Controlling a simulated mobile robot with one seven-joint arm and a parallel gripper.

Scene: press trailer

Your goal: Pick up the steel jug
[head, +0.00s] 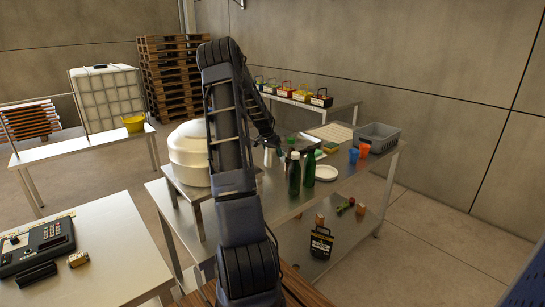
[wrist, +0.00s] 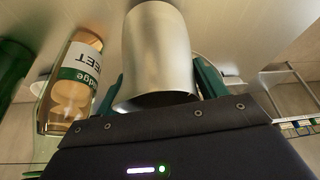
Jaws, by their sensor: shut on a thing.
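The steel jug (wrist: 153,48) is a plain brushed-metal cylinder in the wrist view. It sits between the two dark green fingers of my gripper (wrist: 158,82), one on each side, and the gripper is shut on it. In the head view my gripper (head: 279,150) is over the steel table, behind the green bottles.
A white drum (head: 188,155) stands left.

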